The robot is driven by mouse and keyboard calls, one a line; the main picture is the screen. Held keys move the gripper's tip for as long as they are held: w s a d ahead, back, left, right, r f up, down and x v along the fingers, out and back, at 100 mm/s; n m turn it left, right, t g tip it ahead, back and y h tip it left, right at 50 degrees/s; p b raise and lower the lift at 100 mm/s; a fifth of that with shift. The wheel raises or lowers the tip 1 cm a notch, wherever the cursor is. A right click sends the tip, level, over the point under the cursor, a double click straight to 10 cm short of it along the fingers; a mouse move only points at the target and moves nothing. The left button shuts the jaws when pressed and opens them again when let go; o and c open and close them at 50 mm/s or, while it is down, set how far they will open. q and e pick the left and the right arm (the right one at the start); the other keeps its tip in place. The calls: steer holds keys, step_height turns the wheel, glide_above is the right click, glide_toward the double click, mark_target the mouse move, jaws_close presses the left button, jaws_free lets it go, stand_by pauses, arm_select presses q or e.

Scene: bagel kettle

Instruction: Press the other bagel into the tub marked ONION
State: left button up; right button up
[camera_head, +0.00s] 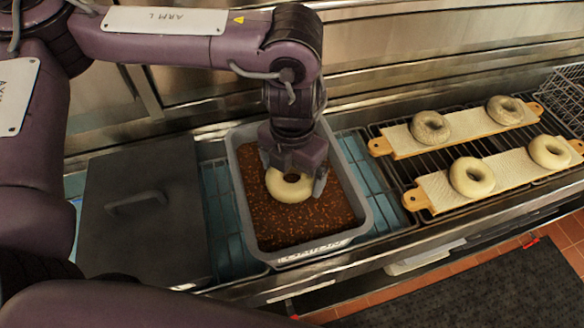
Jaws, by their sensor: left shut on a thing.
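A grey tub (356,190) stands in the counter, filled with a dark red-brown, speckled topping. Lettering shows on its near rim, but it is too small to read surely. My left gripper (293,180) reaches down into the tub from above and is shut on a pale bagel (287,191). The gripper hides the bagel's far side. My right gripper is not in view.
Right of the tub, a near board (434,187) bears two pale bagels (472,177) (549,152), and a far board (403,142) bears two greyish bagels (430,128) (505,110). A dark lidded container (140,250) stands left. A wire basket (566,98) is at far right.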

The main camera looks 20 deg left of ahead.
arm_select(q)
steer(key=shift+f, duration=0.4)
stand_by(0.7)
steer(key=shift+r, duration=0.1)
stand_by(0.7)
step_height(320, 180, up, 2)
steer(key=shift+r+p, duration=0.25)
steer(key=shift+p, duration=0.9)
step_height(320, 180, up, 7)
steer(key=p, duration=0.7)
steer(key=shift+r, duration=0.15)
